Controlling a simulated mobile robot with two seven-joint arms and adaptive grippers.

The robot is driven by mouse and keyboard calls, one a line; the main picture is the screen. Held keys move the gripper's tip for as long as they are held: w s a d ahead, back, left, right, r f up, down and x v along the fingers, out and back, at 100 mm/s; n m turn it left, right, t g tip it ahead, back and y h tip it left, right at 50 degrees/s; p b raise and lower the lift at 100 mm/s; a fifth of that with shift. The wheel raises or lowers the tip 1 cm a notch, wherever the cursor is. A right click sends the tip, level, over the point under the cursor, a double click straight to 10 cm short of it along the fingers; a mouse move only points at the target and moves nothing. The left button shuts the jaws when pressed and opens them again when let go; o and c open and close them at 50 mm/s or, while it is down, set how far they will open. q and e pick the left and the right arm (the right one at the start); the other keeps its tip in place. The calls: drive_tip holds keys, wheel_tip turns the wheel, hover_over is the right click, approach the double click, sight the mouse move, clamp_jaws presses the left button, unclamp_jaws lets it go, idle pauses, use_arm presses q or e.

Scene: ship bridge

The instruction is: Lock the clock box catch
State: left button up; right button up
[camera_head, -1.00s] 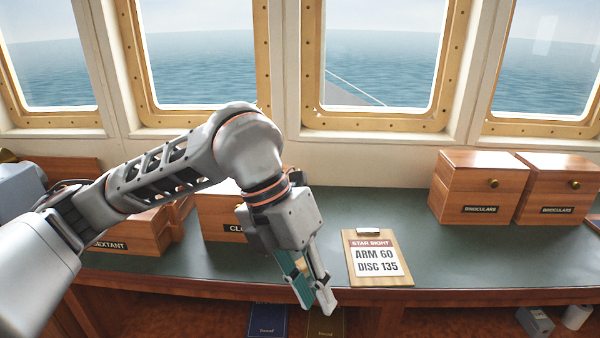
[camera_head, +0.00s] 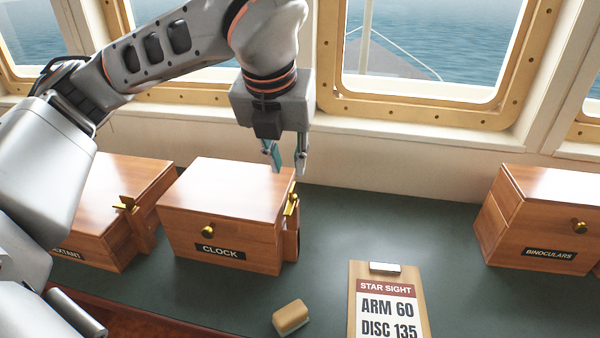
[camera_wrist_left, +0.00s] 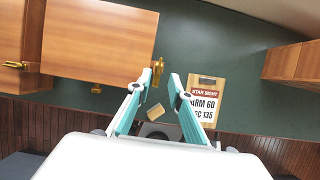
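The wooden clock box (camera_head: 228,192) stands closed on the green counter, with a brass knob and a "CLOCK" label on its front. Its brass catch (camera_head: 292,204) is on the right side; the lever looks raised and tilted, though I cannot tell whether it is locked. In the left wrist view the catch (camera_wrist_left: 157,71) shows at the box's edge, just beyond the fingertips. My left gripper (camera_head: 287,167) points down above the back right edge of the box, open and empty. Its parted fingers also show in the left wrist view (camera_wrist_left: 155,85). My right gripper is not in view.
The sextant box (camera_head: 108,190) with its own brass catch stands close on the left. A tan block (camera_head: 291,317) lies in front of the clock box, beside the "STAR SIGHT" clipboard (camera_head: 355,300). The binoculars box (camera_head: 535,215) is at right.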

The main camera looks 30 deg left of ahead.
sight(292, 187)
use_arm(q)
drive_tip(key=x, duration=0.7)
drive_tip(key=shift+f+p, duration=0.2)
drive_tip(key=shift+p, duration=0.1)
clamp_jaws()
